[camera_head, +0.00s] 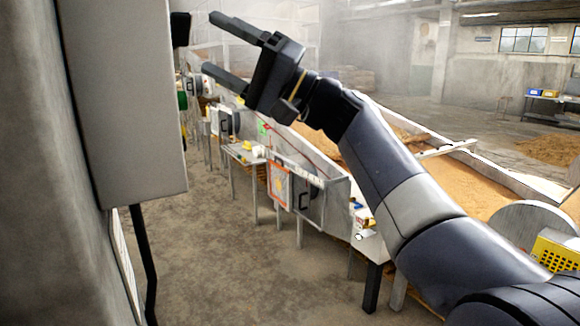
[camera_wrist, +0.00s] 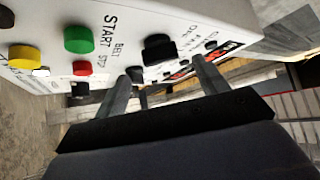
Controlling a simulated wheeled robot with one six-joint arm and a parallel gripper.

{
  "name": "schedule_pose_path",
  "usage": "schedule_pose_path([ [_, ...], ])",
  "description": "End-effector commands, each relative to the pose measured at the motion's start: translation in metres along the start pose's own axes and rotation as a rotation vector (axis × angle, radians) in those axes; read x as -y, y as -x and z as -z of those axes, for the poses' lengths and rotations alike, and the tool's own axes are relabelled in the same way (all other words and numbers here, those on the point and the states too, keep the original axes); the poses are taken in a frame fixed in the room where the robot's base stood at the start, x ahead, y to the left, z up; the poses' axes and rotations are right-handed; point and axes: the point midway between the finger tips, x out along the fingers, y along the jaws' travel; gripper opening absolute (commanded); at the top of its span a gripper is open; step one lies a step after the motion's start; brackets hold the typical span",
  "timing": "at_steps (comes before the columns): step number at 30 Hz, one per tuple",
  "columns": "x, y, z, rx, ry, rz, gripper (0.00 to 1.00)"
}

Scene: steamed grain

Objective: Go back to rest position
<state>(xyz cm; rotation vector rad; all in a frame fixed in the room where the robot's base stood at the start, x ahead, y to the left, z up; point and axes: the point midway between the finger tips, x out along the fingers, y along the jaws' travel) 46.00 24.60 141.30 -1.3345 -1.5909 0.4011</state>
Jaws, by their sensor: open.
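My gripper (camera_head: 222,50) is raised in the upper middle of the head view, its two fingers spread apart and pointing left, with nothing between them. In the wrist view my gripper (camera_wrist: 165,75) also shows open. Beyond its fingers is a white control panel (camera_wrist: 205,12) with a green button (camera_wrist: 78,39), a yellow button (camera_wrist: 24,57), a red button (camera_wrist: 82,68) and black knobs. The panel carries printed words, among them START and BELT. In the head view a grey box (camera_head: 125,100) stands left of the fingertips; its front face is turned away. I cannot tell whether the fingers touch anything.
A long trough (camera_head: 480,185) of brown grain runs along the right behind my arm. Small side tables (camera_head: 243,153) and panels line its near side. A concrete wall (camera_head: 45,180) stands close on the left. The floor (camera_head: 235,260) between is clear.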

Motion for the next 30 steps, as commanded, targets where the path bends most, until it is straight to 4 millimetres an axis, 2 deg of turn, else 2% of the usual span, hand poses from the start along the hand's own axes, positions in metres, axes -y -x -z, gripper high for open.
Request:
schedule_pose_path([
  [3, -0.002, 0.025, 0.0, -0.004, 0.001, -0.002, 0.69],
  [9, -0.001, 0.059, -0.001, -0.002, 0.002, -0.002, 0.69],
  [12, 0.002, 0.034, 0.0, 0.005, -0.002, 0.003, 0.69],
  [26, 0.003, -0.056, 0.0, 0.003, -0.002, 0.003, 0.69],
  [30, 0.006, -0.056, 0.003, -0.001, -0.035, -0.034, 0.69],
])
